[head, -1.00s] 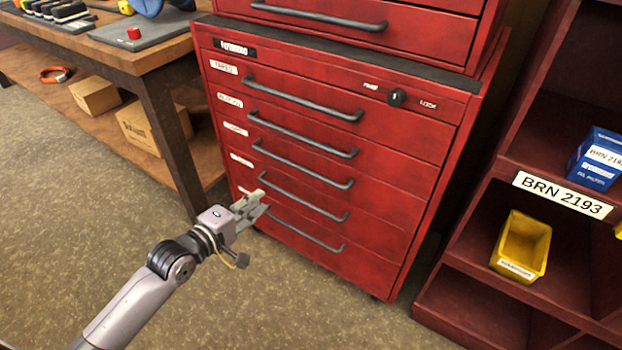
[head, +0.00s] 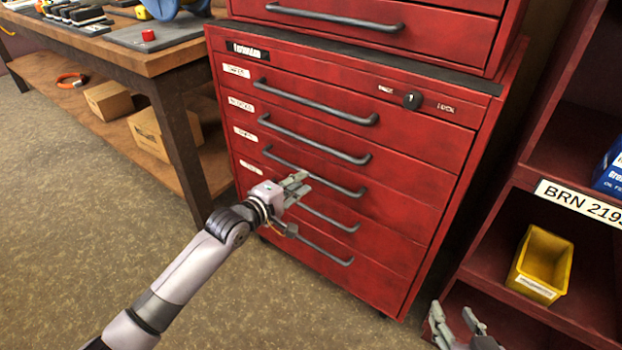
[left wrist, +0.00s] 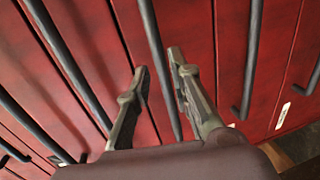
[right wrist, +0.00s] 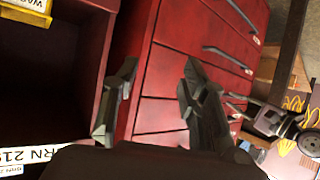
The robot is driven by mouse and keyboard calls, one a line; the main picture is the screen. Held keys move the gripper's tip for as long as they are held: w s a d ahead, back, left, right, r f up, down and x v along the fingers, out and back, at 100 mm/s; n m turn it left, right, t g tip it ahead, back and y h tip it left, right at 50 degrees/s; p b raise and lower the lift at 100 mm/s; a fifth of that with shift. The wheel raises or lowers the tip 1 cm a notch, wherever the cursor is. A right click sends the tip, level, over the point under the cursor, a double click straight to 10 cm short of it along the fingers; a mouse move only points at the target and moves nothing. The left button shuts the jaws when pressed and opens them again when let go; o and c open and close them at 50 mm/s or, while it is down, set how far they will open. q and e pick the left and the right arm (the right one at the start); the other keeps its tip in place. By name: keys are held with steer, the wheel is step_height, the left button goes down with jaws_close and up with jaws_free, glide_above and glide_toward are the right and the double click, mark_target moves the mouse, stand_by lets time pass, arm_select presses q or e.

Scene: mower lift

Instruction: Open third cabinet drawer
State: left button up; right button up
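The red cabinet (head: 400,170) stands ahead with several drawers, each with a dark bar handle; all look shut. The third drawer (head: 395,200) of the lower block has its handle (head: 340,184) partly behind my left gripper (head: 300,184). In the left wrist view my left gripper (left wrist: 155,65) is open, and a handle (left wrist: 153,35), seemingly the third drawer's, runs between its fingers in the picture. Contact cannot be told. My right gripper (head: 453,318) is open and empty at the lower right, and its fingers show in the right wrist view (right wrist: 158,85).
A red shelf (head: 500,250) with a yellow bin (head: 541,264) stands right of the cabinet, near my right gripper. A wooden workbench (head: 165,62) with cardboard boxes (head: 150,135) below is at left. The floor (head: 90,240) in front is clear.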

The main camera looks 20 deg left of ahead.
mark_target(311, 175)
arm_select(q)
steer(key=b+x, duration=0.1)
steer(key=x, duration=0.3)
steer(key=shift+w+d+f, duration=0.1)
steer(key=shift+w+d, duration=0.05)
steer(key=shift+w, duration=0.15)
steer(key=shift+w+d, duration=0.1)
steer(key=shift+w, duration=0.2)
arm_select(e)
steer(key=w+a+r+t+y, duration=0.1)
steer(key=w+a+r+t, duration=0.1)
steer(key=r, duration=0.5)
steer(key=shift+w+r+t+y, duration=0.25)
steer(key=shift+w+t, duration=0.3)
steer(key=shift+t, duration=0.85)
arm_select(q)
steer(key=shift+c, duration=0.4)
jaws_close()
arm_select(e)
steer(key=shift+d, duration=0.1)
